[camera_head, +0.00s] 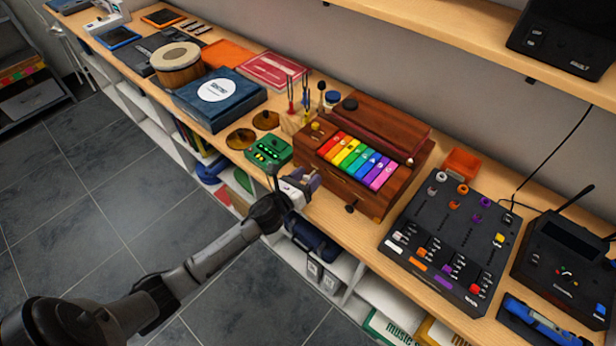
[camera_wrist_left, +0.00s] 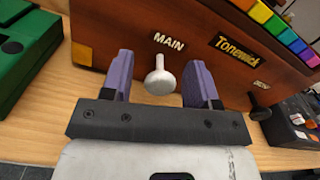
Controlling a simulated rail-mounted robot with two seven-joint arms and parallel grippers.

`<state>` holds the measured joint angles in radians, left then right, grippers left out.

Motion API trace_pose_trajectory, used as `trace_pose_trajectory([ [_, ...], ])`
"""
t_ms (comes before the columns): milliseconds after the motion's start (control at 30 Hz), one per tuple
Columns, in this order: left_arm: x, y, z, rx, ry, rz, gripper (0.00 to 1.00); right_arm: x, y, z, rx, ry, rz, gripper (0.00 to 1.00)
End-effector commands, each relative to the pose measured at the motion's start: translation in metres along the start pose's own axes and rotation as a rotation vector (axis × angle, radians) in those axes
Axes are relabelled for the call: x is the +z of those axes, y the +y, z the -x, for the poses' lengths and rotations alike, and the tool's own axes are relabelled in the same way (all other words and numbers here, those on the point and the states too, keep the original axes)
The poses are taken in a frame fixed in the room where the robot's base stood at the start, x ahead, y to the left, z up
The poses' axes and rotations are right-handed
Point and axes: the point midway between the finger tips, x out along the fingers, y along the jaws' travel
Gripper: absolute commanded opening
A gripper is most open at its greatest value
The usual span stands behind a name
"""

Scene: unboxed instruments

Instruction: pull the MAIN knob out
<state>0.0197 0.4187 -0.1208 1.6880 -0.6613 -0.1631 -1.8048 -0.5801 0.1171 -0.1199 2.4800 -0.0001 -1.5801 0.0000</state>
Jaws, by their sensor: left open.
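The MAIN knob (camera_wrist_left: 160,77) is a pale grey knob on the front of a brown wooden instrument, under the white MAIN label (camera_wrist_left: 169,42). The instrument (camera_head: 364,155) has rainbow keys and stands on the wooden counter in the head view. My left gripper (camera_head: 308,181) is open in front of the instrument's left part. In the left wrist view its two purple fingers (camera_wrist_left: 158,80) stand on either side of the MAIN knob, with visible gaps. The MAIN knob is hidden in the head view. My right gripper is not in view.
A second, dark knob (camera_wrist_left: 260,108) is to the right on the same front; it also shows in the head view (camera_head: 351,208). A green device (camera_head: 268,152) sits left of the gripper. A black mixer panel (camera_head: 455,240) stands to the right. The upper shelf (camera_head: 480,38) overhangs the back.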

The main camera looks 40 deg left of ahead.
Motion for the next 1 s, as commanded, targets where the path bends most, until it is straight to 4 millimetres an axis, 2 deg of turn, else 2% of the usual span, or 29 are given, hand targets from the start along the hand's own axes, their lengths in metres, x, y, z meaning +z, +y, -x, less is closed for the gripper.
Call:
trace_pose_trajectory([
  [367,-0.0003,-0.0001,-0.0035,0.000,0.001,0.001,0.54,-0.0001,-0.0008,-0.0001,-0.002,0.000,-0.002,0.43],
  [900,-0.0003,-0.0001,-0.0033,0.000,0.001,0.001,0.04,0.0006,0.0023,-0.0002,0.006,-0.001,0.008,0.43],
  [1000,-0.0003,-0.0001,-0.0033,0.000,0.001,0.001,0.00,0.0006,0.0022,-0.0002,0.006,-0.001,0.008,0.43],
])
